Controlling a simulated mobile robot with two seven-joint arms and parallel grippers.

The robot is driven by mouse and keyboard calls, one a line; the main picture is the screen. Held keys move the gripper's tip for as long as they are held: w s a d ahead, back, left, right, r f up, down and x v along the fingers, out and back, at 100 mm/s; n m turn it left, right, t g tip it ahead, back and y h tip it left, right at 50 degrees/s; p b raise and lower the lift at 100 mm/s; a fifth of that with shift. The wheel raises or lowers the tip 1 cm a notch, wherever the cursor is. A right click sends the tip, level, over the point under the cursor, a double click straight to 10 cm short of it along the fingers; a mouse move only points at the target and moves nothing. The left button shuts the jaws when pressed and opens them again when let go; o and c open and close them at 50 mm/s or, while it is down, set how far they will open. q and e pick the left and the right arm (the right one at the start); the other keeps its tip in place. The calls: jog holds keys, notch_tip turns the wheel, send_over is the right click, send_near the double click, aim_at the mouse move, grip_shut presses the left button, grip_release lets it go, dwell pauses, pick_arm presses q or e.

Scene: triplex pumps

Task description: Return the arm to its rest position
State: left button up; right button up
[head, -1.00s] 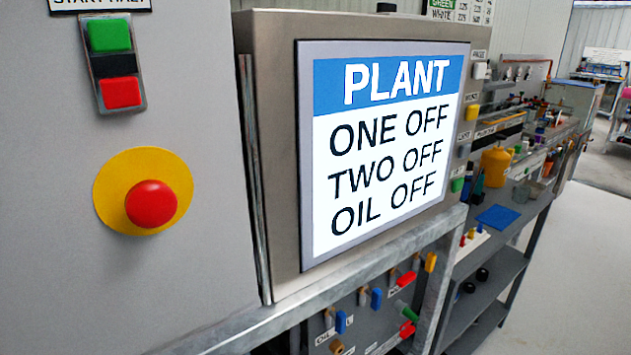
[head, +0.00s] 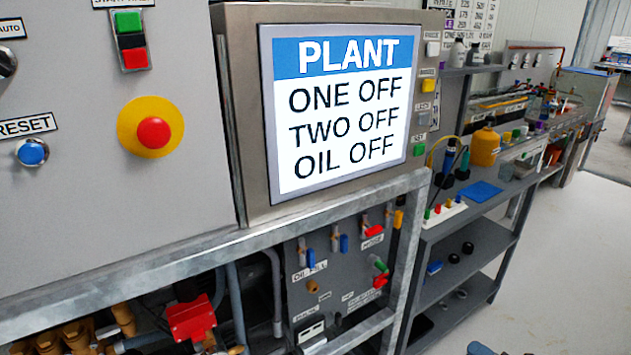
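Neither of my grippers shows in the head view, and no arm can be made out with certainty. A small blue and grey shape (head: 481,348) is cut off at the bottom edge; I cannot tell what it is. The plant screen (head: 340,115) reads ONE OFF, TWO OFF, OIL OFF. Left of it on the grey panel (head: 80,200) are a red emergency button (head: 153,132) on a yellow disc, a green and red start/halt switch (head: 131,40) and a blue reset button (head: 32,152).
Below the screen is a valve panel (head: 335,260) with coloured handles. Lower left is a red-topped part (head: 192,318) among pipes. At right, a grey shelf unit (head: 465,272) carries a yellow jug (head: 485,147) and a blue mat (head: 479,191). The floor (head: 575,270) to its right is clear.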

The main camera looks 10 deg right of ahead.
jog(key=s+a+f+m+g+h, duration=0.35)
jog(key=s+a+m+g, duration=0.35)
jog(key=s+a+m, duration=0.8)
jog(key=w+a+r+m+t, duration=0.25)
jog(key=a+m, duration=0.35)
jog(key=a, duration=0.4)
pick_arm(q)
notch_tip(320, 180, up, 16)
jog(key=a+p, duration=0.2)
jog(key=p, duration=2.2)
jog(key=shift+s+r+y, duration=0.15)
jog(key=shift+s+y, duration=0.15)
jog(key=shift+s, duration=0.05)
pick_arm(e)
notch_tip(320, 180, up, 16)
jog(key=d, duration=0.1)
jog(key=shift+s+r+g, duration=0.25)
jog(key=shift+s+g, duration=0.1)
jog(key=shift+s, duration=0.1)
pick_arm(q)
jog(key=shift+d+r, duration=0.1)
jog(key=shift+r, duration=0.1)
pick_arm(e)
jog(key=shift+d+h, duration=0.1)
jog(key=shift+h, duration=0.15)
